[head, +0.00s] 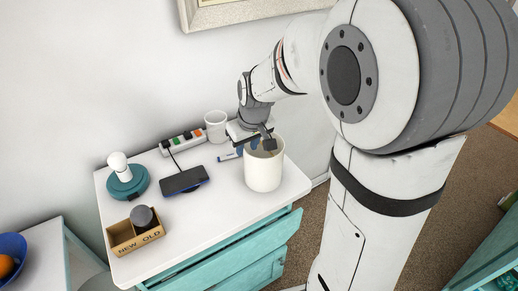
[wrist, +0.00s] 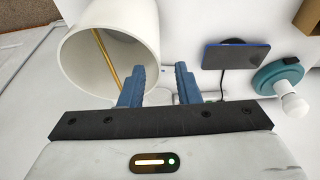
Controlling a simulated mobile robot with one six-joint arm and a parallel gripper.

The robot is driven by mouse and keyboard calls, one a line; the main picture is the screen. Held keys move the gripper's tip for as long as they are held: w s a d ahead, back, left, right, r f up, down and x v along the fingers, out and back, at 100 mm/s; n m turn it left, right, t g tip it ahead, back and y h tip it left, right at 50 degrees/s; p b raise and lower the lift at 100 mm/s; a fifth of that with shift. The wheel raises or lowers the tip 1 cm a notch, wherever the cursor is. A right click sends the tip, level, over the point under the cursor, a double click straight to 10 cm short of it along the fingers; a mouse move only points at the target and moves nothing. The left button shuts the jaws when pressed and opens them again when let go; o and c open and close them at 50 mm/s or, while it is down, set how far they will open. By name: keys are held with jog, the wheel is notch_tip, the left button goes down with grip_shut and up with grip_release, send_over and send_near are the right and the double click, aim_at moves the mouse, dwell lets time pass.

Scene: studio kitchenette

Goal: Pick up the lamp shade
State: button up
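The lamp shade (head: 264,172) is a cream, open-topped cylinder standing upright near the right end of the white cabinet top. In the wrist view the shade (wrist: 138,22) fills the upper left, with a thin brass-coloured rod inside it. My gripper (head: 252,146) is at the shade's rim, on its far left side. In the wrist view its blue fingers (wrist: 160,86) are apart, one overlapping the shade's opening and the other outside it. I cannot tell whether either finger touches the wall. The teal lamp base with a bare white bulb (head: 126,181) stands at the left.
A dark phone-like device (head: 184,181) lies mid-top. Behind are a power strip (head: 182,143) and a white cup (head: 216,126). A box marked NEW and OLD (head: 137,239) holds a dark round object (head: 142,216) at the front left. The teal drawers (head: 235,258) stick out below. The front middle top is clear.

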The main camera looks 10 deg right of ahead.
aim_at(245, 168)
jog(key=shift+d+p+x, duration=0.2)
jog(key=shift+p+x, duration=0.5)
jog(key=shift+x, duration=2.9)
jog(key=shift+s, duration=0.1)
jog(key=shift+c, duration=0.4)
grip_shut()
